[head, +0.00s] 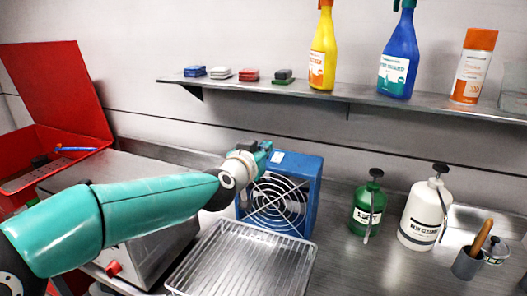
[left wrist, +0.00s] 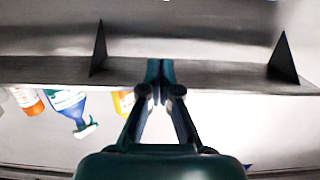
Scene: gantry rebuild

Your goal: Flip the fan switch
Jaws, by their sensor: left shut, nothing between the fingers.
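A blue box fan (head: 312,178) with a round wire grille stands on the metal bench against the wall in the head view. A small pale patch (head: 278,157) shows at the top left of its front; I cannot tell whether it is the switch. My left gripper (head: 266,148) is at the fan's top left corner and hides part of it. I cannot tell whether it touches the fan. In the left wrist view, the left gripper (left wrist: 160,68) is shut and empty, with its fingertips together. The fan cannot be made out there. My right gripper is not in view.
A wall shelf (head: 345,95) with bottles and small coloured blocks runs above the fan. A wire-racked tray (head: 243,262) lies in front of the fan. A green bottle (head: 367,205) and a white bottle (head: 424,212) stand right of it. A red toolbox (head: 60,135) is at left.

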